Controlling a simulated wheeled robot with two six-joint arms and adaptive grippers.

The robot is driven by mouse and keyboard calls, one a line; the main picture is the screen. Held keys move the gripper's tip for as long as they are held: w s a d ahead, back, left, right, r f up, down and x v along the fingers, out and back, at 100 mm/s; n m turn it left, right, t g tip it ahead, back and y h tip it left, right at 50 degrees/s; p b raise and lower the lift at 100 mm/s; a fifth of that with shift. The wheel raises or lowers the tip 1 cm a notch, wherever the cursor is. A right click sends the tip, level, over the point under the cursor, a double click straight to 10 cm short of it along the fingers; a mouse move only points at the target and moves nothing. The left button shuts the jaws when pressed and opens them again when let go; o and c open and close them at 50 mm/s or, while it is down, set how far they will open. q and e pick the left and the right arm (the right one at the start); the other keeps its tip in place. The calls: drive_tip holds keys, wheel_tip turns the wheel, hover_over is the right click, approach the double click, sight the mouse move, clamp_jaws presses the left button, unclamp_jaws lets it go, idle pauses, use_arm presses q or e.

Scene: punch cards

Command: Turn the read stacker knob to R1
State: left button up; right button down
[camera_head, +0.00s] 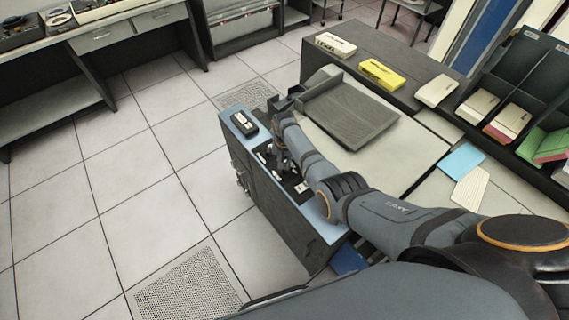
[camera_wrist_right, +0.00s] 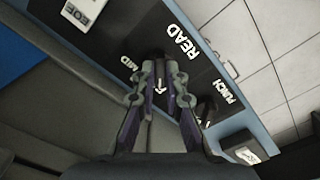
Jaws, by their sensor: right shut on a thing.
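The read stacker knob (camera_wrist_right: 159,84) is a small dark knob with a white pointer mark, on a black panel beside the white READ and MID lettering in the right wrist view. My right gripper (camera_wrist_right: 160,70) is shut on this knob, one finger on each side. An R1 label cannot be made out; the fingers and wrist cover part of the panel. In the head view my right gripper (camera_head: 279,157) is small and dark above the blue-topped panel, and the knob is hidden there. My left gripper is not in view.
A second knob (camera_wrist_right: 206,106) stands close beside, near the PUNCH lettering. In the head view a dark card hopper (camera_head: 350,112) stands beside the arm. Tiled floor lies left of the machine.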

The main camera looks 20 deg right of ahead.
idle(0.3)
drive_tip(key=c, duration=1.4)
unclamp_jaws()
drive_tip(key=shift+r, duration=0.1)
wheel_tip(320, 180, up, 12)
